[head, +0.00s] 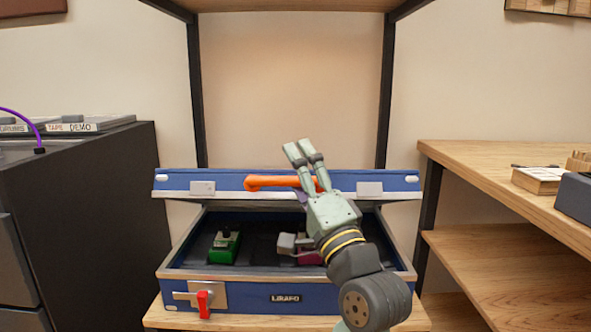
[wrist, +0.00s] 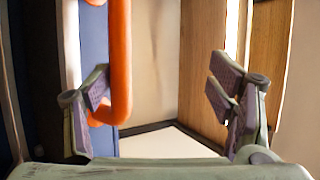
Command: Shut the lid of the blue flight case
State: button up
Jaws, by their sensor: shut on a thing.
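The blue flight case (head: 240,297) sits on a wooden shelf with its lid (head: 215,177) raised above the base. An orange handle (head: 265,183) runs along the lid's front edge; in the wrist view the orange handle (wrist: 121,60) shows upright at left. A red latch (head: 204,304) hangs on the case front.
A green pedal (head: 224,246) and a partly hidden pink pedal (head: 308,257) lie inside the case. A dark cabinet (head: 95,190) stands at left, a wooden desk (head: 480,165) at right. Black shelf posts (head: 387,90) rise behind the case.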

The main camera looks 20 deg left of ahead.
jog(key=shift+s+d+r+t+b, duration=0.15)
jog(key=shift+s+d+t+b, duration=0.2)
jog(key=shift+s+d, duration=0.7)
jog(key=shift+c, duration=1)
jog(key=shift+s+d, duration=0.15)
jog(key=shift+s, duration=0.2)
jog(key=shift+c, duration=1.2)
jog(key=shift+f, duration=0.3)
jog(key=shift+a+f, duration=0.1)
jog(key=shift+a, duration=0.15)
